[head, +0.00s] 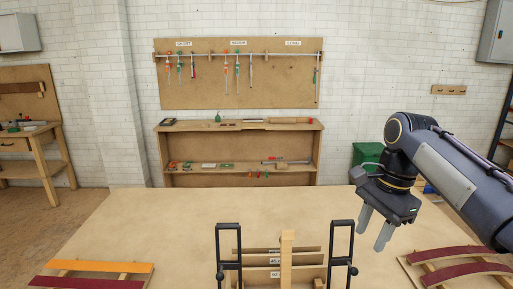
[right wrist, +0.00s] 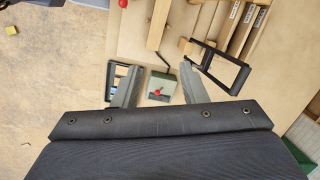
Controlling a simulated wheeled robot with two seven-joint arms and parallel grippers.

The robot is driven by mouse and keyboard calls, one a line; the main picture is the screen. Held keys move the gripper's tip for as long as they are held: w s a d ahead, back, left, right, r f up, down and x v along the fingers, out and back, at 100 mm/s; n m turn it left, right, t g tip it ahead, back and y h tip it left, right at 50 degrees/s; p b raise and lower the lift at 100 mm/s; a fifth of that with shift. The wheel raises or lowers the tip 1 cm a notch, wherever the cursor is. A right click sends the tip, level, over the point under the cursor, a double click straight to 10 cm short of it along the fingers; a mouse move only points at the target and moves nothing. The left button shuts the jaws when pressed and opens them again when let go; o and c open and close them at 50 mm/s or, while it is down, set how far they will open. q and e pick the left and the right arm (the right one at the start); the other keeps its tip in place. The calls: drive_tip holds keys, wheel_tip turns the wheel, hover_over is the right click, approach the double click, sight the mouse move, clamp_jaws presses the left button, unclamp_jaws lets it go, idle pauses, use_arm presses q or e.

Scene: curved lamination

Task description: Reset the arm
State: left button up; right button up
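My right gripper (head: 371,238) hangs at the end of my right arm, above the right part of the wooden table (head: 180,222). Its two fingers point down and stand apart, with nothing between them. In the right wrist view the gripper (right wrist: 160,72) also shows open and empty. My left arm and left gripper are not in view.
Curved strips lie on racks at the left (head: 100,266) and right (head: 460,254). A tool board (head: 200,90) and shelf (head: 240,165) stand behind. The table's middle is clear.

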drive_tip(key=s+a+f+n+t+y, duration=0.1)
drive_tip(key=s+a+f+n+t, duration=0.1)
drive_tip(key=s+f+n, duration=0.4)
drive_tip(key=s+a+f+n+t+y, duration=0.1)
drive_tip(key=s+a+f+n+t, duration=0.1)
drive_tip(key=s+f+n, duration=0.4)
drive_tip(key=s+f+t, duration=0.1)
drive_tip(key=s+f, duration=0.3)
drive_tip(key=s, duration=0.5)
drive_tip(key=shift+s+n+t, duration=0.25)
drive_tip(key=shift+n+t, duration=0.05)
